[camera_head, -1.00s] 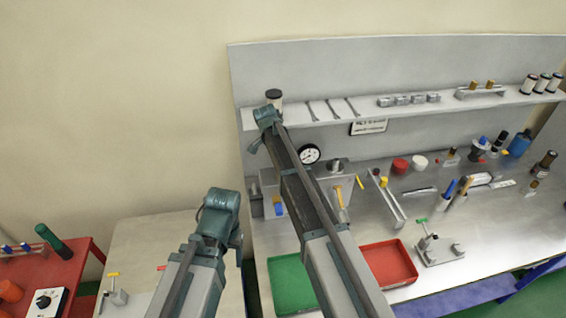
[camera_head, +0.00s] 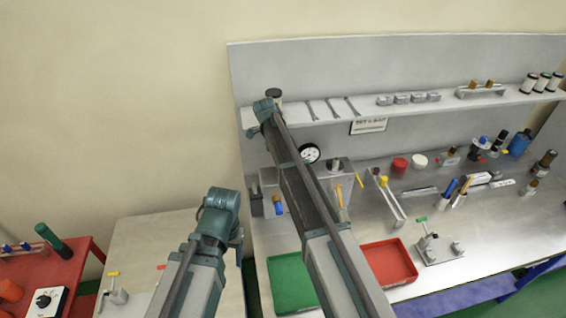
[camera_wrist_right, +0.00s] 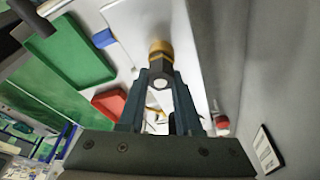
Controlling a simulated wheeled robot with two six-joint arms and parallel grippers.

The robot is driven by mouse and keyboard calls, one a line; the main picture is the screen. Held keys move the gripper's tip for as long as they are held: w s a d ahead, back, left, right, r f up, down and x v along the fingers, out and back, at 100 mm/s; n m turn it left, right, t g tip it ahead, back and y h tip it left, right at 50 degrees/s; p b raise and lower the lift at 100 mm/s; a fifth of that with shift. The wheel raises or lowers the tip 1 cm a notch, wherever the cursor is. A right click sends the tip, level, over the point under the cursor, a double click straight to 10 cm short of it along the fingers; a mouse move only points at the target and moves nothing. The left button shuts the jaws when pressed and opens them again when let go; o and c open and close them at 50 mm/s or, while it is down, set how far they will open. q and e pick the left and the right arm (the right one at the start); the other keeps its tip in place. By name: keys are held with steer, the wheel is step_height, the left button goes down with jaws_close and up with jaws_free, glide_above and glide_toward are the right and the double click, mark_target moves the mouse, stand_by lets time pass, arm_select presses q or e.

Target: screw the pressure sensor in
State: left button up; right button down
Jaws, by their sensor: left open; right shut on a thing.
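In the right wrist view, my right gripper (camera_wrist_right: 160,82) is shut on a short round piece with a gold-yellow band, which I take for the pressure sensor (camera_wrist_right: 160,48). It points at a pale grey surface; I cannot tell if they touch. In the head view, my right arm hides that gripper and the sensor. The grey block (camera_head: 337,180) on the bench, with a round gauge (camera_head: 309,153) beside it, is partly behind the arm. My left gripper (camera_head: 222,218) is at the lower left, away from the bench parts; its fingers hardly show, and it is open.
A green tray (camera_head: 278,302) and a red tray (camera_head: 411,269) lie at the bench's front. A small clamp fixture (camera_head: 440,248) stands right of them. Bottles and tools stand at the back right. A shelf (camera_head: 445,107) runs above. The bench's right front is clear.

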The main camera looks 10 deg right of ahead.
arm_select(q)
steer(key=shift+s, duration=0.1)
arm_select(e)
steer(key=shift+s+a+m, duration=0.1)
steer(key=shift+a+m, duration=0.25)
steer(key=shift+m, duration=0.05)
